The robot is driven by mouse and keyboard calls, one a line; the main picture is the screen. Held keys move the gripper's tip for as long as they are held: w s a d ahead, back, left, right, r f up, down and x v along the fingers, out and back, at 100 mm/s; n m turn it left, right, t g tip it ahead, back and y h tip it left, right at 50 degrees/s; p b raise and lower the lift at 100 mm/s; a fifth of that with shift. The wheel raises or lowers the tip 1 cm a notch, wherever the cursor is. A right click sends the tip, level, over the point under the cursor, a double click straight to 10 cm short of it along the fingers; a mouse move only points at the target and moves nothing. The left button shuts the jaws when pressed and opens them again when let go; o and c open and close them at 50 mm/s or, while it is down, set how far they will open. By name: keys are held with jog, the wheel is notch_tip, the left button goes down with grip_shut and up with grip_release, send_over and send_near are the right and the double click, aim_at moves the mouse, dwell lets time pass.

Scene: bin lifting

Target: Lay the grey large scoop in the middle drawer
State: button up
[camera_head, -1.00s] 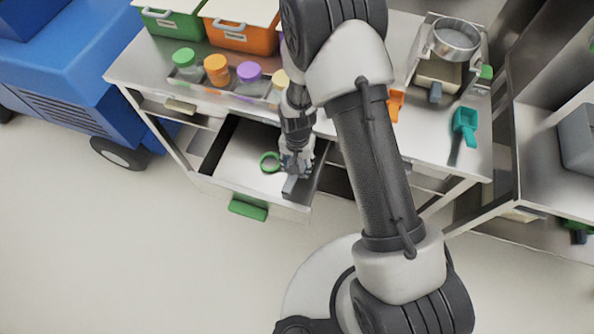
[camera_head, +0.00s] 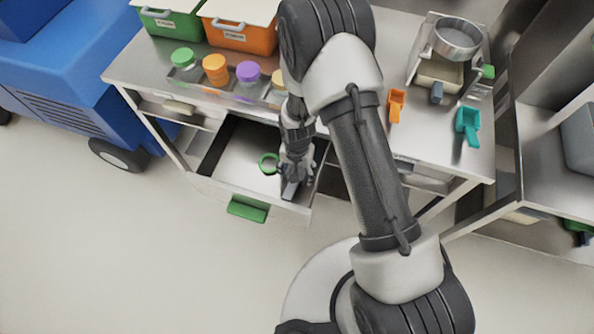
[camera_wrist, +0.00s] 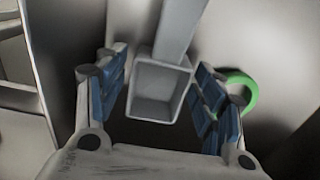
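The grey large scoop (camera_head: 290,189) is in the right part of the open drawer (camera_head: 225,187), near its front wall. My gripper (camera_head: 296,172) reaches down into this drawer, over the scoop. In the wrist view, the scoop's square cup (camera_wrist: 158,92) sits between the blue finger pads, its handle running toward the top. The fingers (camera_wrist: 160,85) are spread, with narrow gaps beside the cup. Whether the cup rests flat on the drawer floor is hard to tell.
An orange scoop (camera_head: 396,104) and a teal scoop (camera_head: 468,124) are on the worktop, right of my arm. Lidded jars (camera_head: 215,70) stand at left.

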jog(key=shift+o, duration=0.2)
notch_tip(320, 180, up, 13)
jog(key=p, duration=0.4)
jog(key=shift+f, duration=0.2)
jog(key=s+d+r+n+t, duration=0.1)
jog(key=d+r, duration=0.2)
jog(key=r, duration=0.8)
jog(key=s+d+r+n+t, duration=0.1)
jog(key=s+d+r, duration=0.15)
jog(key=r, duration=0.85)
jog(key=s+d+r+n+t, duration=0.1)
jog(key=s+d+r, duration=0.2)
jog(key=s+r, duration=0.3)
jog(key=s+d+r+n+t, duration=0.1)
jog(key=s+d+r, duration=0.3)
jog(key=s, duration=0.5)
jog(key=shift+s+r+t, duration=0.2)
jog(key=shift+r+t, duration=0.1)
jog(key=shift+r, duration=0.65)
jog(key=shift+a, duration=0.1)
